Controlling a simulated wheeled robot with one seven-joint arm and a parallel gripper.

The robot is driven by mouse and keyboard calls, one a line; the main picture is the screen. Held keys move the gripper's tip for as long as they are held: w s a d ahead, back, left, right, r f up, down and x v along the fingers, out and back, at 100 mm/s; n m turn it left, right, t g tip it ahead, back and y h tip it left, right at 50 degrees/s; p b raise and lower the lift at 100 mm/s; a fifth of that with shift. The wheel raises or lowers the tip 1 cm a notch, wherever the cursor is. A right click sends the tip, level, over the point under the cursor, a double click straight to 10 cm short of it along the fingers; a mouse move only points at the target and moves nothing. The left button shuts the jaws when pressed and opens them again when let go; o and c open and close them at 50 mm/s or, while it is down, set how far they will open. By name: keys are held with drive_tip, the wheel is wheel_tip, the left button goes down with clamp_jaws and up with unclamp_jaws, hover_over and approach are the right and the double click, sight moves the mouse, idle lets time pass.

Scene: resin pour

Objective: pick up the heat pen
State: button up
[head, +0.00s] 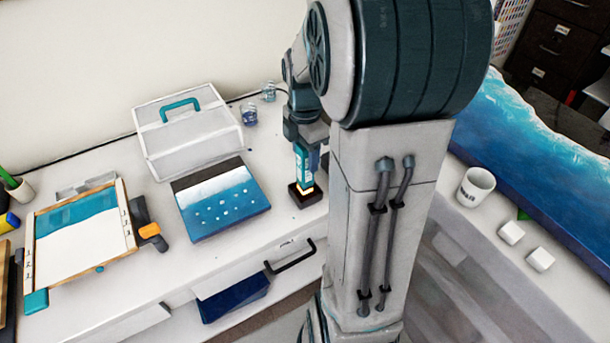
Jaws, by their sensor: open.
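An upright teal and pale object with a yellow-orange lower end, which looks like the heat pen (304,170), stands in a small dark square holder (308,198) near the table's front edge. My gripper (304,148) is pointed down right above and around its upper part. My gripper is open, and the jaws are small here, so I cannot tell whether they touch the pen. My large arm links hide the area just right of it.
Left of the holder lie a blue and white panel (222,205) and a white case (188,140) with a teal handle. Small jars (249,114) stand behind. A clipboard-like frame (80,235) lies far left. A mug (475,187) and white cubes (511,232) are on the right.

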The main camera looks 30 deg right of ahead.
drive_tip(key=shift+f, duration=0.6)
drive_tip(key=c, duration=1)
drive_tip(key=shift+c, duration=0.2)
